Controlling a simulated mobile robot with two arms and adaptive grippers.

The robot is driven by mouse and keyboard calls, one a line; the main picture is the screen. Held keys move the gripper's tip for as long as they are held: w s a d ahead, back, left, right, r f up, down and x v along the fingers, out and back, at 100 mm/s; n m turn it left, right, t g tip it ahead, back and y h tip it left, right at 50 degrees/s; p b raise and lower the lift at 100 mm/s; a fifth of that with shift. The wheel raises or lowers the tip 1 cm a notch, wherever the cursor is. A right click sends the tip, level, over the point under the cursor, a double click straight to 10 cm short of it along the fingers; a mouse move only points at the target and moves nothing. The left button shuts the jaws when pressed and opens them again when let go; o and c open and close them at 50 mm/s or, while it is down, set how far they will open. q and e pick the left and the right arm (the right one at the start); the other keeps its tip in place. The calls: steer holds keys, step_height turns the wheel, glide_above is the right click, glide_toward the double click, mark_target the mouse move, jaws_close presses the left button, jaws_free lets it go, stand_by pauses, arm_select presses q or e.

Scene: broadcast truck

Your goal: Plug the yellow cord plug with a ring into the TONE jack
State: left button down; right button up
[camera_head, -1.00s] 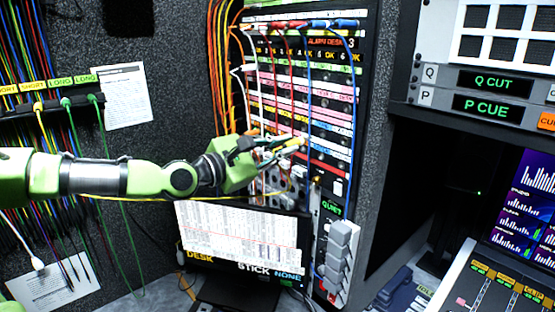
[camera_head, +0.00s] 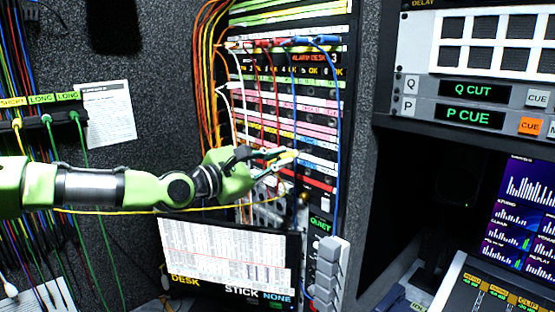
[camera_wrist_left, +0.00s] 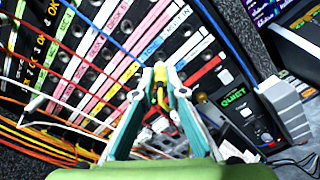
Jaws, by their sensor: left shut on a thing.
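My left gripper (camera_head: 282,159) is at the front of the patch panel (camera_head: 335,120), right of the panel's middle and below the pink label strips. Its fingers are shut on the yellow cord plug (camera_wrist_left: 160,78), which points toward the panel. The yellow cord (camera_head: 130,211) hangs back to the left below my arm. In the left wrist view the plug tip is close to the panel face near a blue label strip. I cannot tell whether the tip touches or enters a hole. My right gripper is not in view.
Red, blue and white patch cords (camera_head: 292,90) hang across the panel close to my gripper. A monitor (camera_head: 228,256) stands below my arm. A grey switch block (camera_head: 327,268) is at the lower right. Several labelled cords (camera_head: 48,119) hang at left.

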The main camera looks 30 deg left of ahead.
mark_target(298, 151)
arm_select(q)
steer(key=shift+p, duration=0.55)
stand_by(1.0)
steer(key=shift+w+d+b, duration=0.15)
steer(key=shift+w+b, duration=0.45)
steer(key=shift+w, duration=0.05)
steer(key=shift+b+x, duration=0.75)
steer(key=shift+x, duration=0.4)
steer(key=shift+w+d, duration=0.1)
steer(key=shift+w, duration=0.05)
steer(key=c, duration=2)
jaws_free()
steer(key=shift+d, duration=0.1)
